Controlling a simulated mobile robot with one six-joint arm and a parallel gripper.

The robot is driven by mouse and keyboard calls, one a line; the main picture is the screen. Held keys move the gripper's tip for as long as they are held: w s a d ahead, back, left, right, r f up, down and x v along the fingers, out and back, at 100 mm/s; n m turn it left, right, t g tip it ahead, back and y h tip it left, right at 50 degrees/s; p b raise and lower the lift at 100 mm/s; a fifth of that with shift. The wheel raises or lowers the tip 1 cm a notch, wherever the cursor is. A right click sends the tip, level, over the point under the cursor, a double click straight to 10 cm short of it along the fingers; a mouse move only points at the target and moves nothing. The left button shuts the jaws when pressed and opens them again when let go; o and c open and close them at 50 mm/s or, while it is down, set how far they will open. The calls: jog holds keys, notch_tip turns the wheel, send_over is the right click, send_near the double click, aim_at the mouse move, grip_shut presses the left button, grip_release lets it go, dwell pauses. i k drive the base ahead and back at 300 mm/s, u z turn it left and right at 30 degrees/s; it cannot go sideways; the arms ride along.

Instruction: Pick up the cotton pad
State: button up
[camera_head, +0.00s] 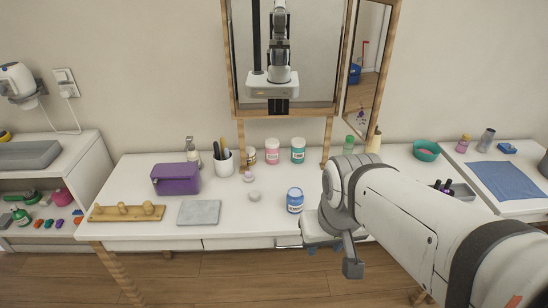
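A small, round, whitish disc (254,195) lies on the white tabletop, left of a blue jar; it looks like the cotton pad, though it is too small to be sure. Another small pale round item (248,176) lies just behind it. My gripper (346,250) hangs at the end of my arm near the table's front edge, to the right of the blue jar and well apart from the disc. Its fingers are partly hidden by my wrist, so I cannot tell whether they are open.
The blue jar (295,200) stands between the disc and my arm. A grey slab (199,212), wooden peg rack (126,212) and purple box (176,178) are at left. A brush cup (223,162) and pink jar (272,151) stand behind. The tabletop around the disc is clear.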

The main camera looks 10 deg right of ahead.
aim_at(255, 195)
jog(key=i, duration=1)
jog(key=z, duration=0.05)
